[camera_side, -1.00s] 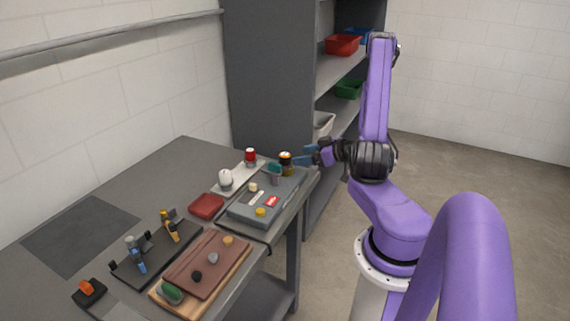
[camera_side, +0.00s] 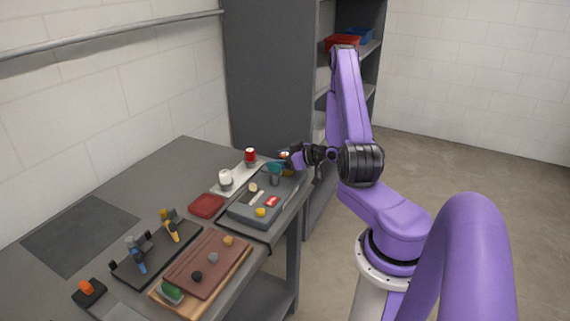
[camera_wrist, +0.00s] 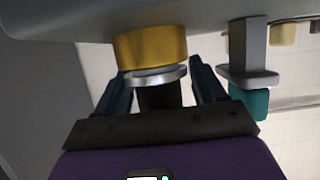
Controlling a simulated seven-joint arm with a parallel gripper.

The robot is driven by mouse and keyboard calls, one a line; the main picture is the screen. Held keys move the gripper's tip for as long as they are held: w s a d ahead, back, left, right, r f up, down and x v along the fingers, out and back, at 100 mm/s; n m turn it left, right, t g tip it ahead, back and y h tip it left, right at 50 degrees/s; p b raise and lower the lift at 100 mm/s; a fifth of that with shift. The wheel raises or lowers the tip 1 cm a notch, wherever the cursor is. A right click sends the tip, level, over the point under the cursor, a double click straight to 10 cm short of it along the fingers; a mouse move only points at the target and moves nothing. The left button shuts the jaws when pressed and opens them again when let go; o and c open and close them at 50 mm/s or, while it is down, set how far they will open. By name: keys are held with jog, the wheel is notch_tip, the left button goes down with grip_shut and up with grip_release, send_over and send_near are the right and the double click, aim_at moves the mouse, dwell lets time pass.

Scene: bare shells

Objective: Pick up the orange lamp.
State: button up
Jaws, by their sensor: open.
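A small lamp (camera_side: 284,154) with a dark top, an orange-white band and a yellow base stands at the back right of the bench, partly hidden by my gripper. In the wrist view, which looks upside down, its yellow base (camera_wrist: 150,47), a grey ring and a dark part show. My gripper (camera_wrist: 160,85) is open, with one finger on each side of the ring and dark part. I cannot tell whether the fingers touch it. In the side view my gripper (camera_side: 294,157) reaches it from the right.
A teal-ended grey post (camera_wrist: 249,100) stands close beside the right finger in the wrist view. A grey panel (camera_side: 245,210), a red-topped part (camera_side: 250,155) and a white part (camera_side: 225,178) are nearby. An orange piece (camera_side: 86,286) on a black base sits front left.

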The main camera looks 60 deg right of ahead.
jog(key=shift+f, duration=0.1)
jog(key=c, duration=1.1)
jog(key=shift+s, duration=0.1)
